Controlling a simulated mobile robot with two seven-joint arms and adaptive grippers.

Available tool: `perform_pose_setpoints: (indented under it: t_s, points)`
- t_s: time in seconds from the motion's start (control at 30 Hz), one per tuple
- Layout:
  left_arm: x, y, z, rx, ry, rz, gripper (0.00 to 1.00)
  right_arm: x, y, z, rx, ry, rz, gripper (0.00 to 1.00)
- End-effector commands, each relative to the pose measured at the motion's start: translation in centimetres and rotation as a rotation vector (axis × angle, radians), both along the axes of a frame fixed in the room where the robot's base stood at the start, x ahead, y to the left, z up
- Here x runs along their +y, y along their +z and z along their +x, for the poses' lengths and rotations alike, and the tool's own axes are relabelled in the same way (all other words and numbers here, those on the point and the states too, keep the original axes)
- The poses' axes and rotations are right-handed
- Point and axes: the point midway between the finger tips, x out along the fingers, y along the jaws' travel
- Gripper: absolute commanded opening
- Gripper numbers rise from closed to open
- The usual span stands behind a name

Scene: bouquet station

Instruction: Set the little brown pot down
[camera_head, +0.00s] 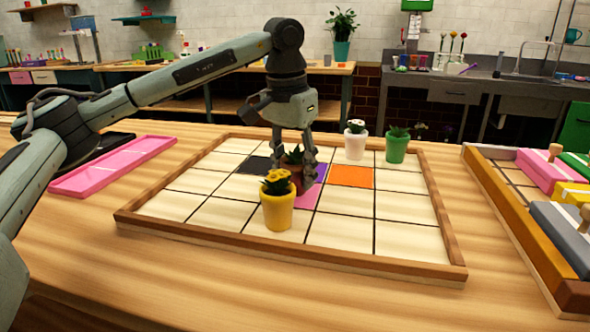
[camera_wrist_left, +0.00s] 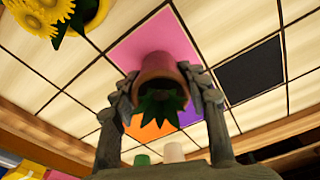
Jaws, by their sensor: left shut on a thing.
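The little brown pot (camera_wrist_left: 158,68), with a dark green leafy plant, is between the fingers of my left gripper (camera_head: 298,182), which is shut on it. In the head view it is largely hidden by the fingers and the yellow pot. In the left wrist view the gripper (camera_wrist_left: 162,92) has a finger on each side of the pot. My right gripper is not in view.
A yellow pot (camera_head: 277,213) with yellow flowers stands just in front. A white pot (camera_head: 355,147) and a green pot (camera_head: 397,150) stand at the back right. The wooden-rimmed board (camera_head: 300,259) also has an orange square (camera_head: 352,176) and a black square (camera_head: 256,164). The front right squares are clear.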

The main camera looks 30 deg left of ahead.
Motion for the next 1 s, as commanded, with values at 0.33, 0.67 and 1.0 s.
perform_pose_setpoints:
  t_s: [0.33,0.67,1.0]
  points:
    - [0.0,-0.2,0.1,-0.002,0.000,0.000,0.46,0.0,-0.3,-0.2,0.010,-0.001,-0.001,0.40]
    - [0.0,-0.2,0.1,-0.002,-0.001,-0.001,0.66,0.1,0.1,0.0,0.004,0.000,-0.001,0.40]
    - [-0.1,2.2,-0.1,-0.005,-0.001,-0.003,0.66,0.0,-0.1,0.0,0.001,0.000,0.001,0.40]
